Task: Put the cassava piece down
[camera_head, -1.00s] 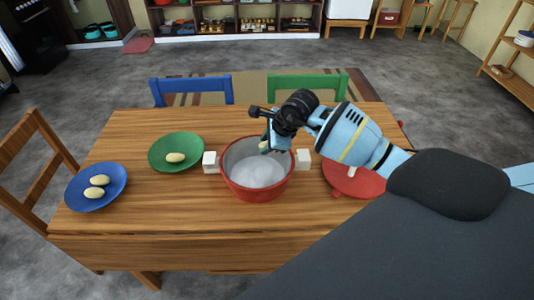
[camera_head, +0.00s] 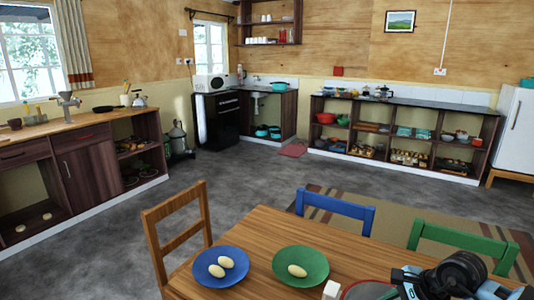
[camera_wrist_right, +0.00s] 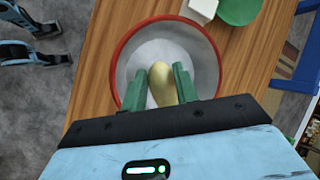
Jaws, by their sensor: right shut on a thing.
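My right gripper (camera_wrist_right: 159,74) is shut on a pale yellow cassava piece (camera_wrist_right: 160,88) in the right wrist view, one green finger on each side. It holds the piece over the open red pot (camera_wrist_right: 116,64), whose inside is whitish. I cannot tell how high above the pot bottom it is. In the head view my right gripper (camera_head: 400,284) is at the lower edge, partly covering the pot (camera_head: 366,291), and the held piece is hidden.
A green plate (camera_head: 318,258) with one pale piece and a blue plate (camera_head: 205,276) with two stand on the wooden table (camera_head: 262,228). A wooden chair (camera_head: 160,220), a blue chair (camera_head: 335,207) and a green chair (camera_head: 460,237) stand around it. Counters and shelves line the walls.

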